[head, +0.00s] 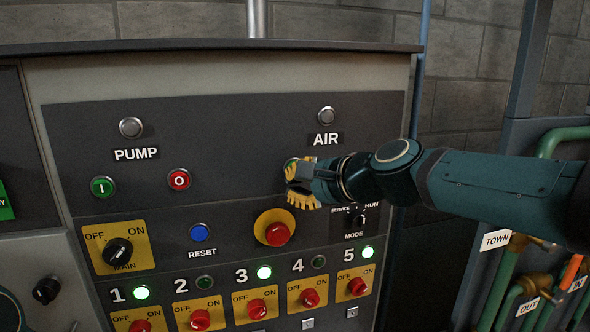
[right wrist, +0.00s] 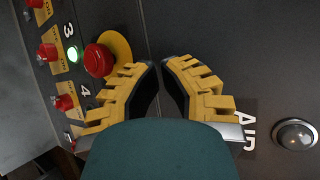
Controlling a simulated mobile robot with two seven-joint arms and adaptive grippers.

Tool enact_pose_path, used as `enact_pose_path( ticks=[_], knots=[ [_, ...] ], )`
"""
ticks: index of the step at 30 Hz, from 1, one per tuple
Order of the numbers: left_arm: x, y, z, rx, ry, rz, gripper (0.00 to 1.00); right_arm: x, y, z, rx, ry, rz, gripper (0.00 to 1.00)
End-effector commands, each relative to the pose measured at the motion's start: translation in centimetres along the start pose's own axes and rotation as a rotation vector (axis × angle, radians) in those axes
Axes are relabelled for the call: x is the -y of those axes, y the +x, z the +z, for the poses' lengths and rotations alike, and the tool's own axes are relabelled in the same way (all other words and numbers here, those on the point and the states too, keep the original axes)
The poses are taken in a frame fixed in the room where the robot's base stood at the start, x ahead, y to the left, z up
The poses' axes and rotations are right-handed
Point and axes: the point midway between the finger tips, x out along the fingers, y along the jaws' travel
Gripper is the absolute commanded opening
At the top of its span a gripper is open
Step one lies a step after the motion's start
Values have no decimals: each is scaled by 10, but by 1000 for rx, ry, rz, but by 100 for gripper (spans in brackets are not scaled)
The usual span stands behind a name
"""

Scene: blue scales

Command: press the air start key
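The air section of the dark panel has the AIR label (head: 326,139) under a grey unlit lamp (head: 326,114). The air start key (head: 291,162) is mostly covered by my right gripper; only a sliver of its rim shows at the upper left of the fingers. My right gripper (head: 298,185), with yellow ribbed fingers, is at the panel below AIR. In the right wrist view the gripper (right wrist: 160,64) has its tips drawn nearly together, with nothing between them, and no start key shows. I cannot tell whether the fingers touch the key.
A red mushroom button (head: 277,234) on a yellow disc sits just below the fingers. The mode switch (head: 357,219) is under my right wrist. Pump keys, green (head: 103,187) and red (head: 179,180), are at left. Pipes (head: 500,285) stand at right.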

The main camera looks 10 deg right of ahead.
Motion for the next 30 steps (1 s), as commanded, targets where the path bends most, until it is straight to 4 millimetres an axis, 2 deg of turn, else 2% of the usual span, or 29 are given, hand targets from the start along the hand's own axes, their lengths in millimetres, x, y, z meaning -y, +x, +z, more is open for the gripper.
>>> enact_pose_path(
  ticks=[30],
  knots=[
    [0, 0, 0, 0, 0, 0, 75, 4, 7, -4, 0, 0, 0, 0]
  ],
)
